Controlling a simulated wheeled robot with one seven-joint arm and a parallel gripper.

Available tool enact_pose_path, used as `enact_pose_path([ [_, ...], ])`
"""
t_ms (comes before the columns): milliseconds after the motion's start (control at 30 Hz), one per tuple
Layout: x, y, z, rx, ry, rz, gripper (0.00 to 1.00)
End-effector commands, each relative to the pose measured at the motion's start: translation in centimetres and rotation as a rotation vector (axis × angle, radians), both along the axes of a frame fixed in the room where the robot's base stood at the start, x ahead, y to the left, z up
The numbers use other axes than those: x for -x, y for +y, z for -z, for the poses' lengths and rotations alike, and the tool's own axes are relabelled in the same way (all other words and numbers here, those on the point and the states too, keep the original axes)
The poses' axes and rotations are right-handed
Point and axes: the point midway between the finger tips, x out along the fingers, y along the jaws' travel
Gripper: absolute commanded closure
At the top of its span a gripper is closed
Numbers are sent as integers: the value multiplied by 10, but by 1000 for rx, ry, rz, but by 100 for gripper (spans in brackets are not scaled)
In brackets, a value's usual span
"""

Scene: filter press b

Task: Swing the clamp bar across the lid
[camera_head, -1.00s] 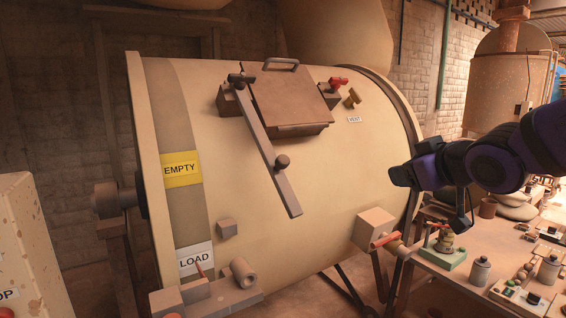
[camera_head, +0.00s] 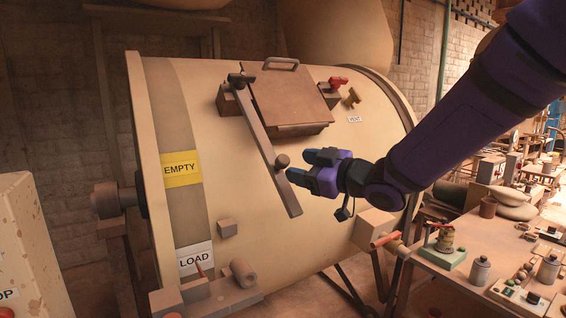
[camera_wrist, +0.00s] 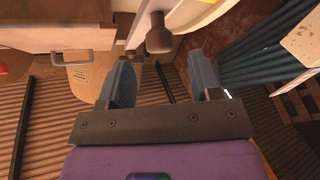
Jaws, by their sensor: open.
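The clamp bar (camera_head: 262,141) hangs from a pivot at the lid's left side and slants down to the right across the drum, clear of most of the lid. Its round knob (camera_head: 282,161) is near the lower end. The brown lid (camera_head: 287,95) with a grey handle lies on the upper drum. My gripper (camera_head: 306,165) is just right of the knob, pointing at it. In the wrist view the knob (camera_wrist: 159,36) is ahead of and between my two open fingers (camera_wrist: 166,72), with nothing held.
A cluttered bench (camera_head: 450,272) stands at the right. A block with a red handle (camera_head: 376,229) sticks out low on the drum.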

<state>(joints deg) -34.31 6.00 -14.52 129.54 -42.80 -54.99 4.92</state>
Motion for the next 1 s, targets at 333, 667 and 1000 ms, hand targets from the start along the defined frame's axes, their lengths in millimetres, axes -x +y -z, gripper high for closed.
enact_pose_path([
  [333, -29, 40, 0, 0, 1, 0, 42],
  [667, -34, 46, -1, -1, 0, 2, 42],
  [1000, -34, 46, 0, -1, 0, 2, 97],
])
